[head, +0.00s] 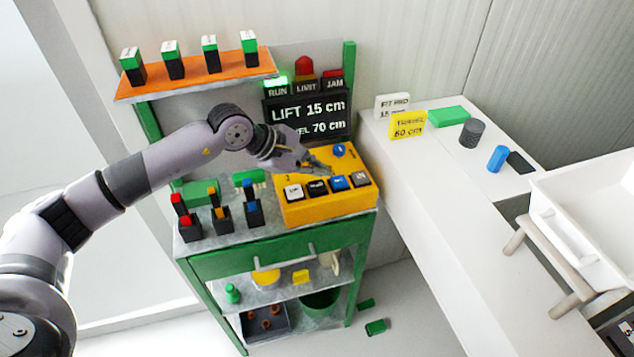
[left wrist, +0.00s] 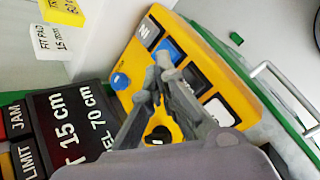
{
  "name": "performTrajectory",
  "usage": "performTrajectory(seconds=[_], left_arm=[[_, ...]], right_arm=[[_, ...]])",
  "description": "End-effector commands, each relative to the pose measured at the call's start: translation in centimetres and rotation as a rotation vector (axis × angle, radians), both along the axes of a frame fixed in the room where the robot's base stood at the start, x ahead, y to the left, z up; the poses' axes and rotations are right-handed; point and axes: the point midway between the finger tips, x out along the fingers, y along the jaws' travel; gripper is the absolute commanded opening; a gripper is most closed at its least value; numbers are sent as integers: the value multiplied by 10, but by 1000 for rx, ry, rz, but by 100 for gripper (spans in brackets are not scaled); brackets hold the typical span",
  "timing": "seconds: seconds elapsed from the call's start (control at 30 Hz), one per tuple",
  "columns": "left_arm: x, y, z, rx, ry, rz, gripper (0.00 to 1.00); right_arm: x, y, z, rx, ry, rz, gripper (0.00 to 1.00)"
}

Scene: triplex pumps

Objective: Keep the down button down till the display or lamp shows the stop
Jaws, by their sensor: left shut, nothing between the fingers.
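The yellow control box (head: 328,209) stands on the green bench's top. It bears a row of buttons: white (head: 293,192), black (head: 316,187), blue (head: 338,183) and a grey one (head: 358,179). I cannot read which is marked down. My left gripper (head: 327,171) is shut and empty, its tips at the blue button. In the left wrist view the tips (left wrist: 164,68) overlap the blue button (left wrist: 171,50); I cannot tell whether they touch it. The display (head: 307,115) reads LIFT 15 cm and 70 cm below. The RUN lamp (head: 277,83) glows green; LIMIT (head: 305,82) looks unlit. My right gripper is out of view.
A blue knob (head: 340,150) sits at the box's back. Several small switch-like blocks (head: 221,219) stand left of the box. An orange shelf (head: 195,76) hangs above. A white counter (head: 430,180) at right holds signs and loose parts.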

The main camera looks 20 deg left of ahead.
Motion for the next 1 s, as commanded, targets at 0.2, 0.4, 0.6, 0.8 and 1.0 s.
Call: performTrajectory(seconds=[0.2, 0.4, 0.6, 0.8, 1.0], left_arm=[[1, 0, 26, 0, -2, 1, 0], [0, 0, 33, 1, 0, 1, 0], [0, 0, 33, 0, 1, 1, 0], [0, 0, 33, 0, 1, 1, 0], [-15, -48, 42, -216, 31, -7, 0]], right_arm=[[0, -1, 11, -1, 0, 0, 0], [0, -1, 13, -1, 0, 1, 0], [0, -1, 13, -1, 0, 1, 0], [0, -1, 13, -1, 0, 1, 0], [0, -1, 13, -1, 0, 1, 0]])
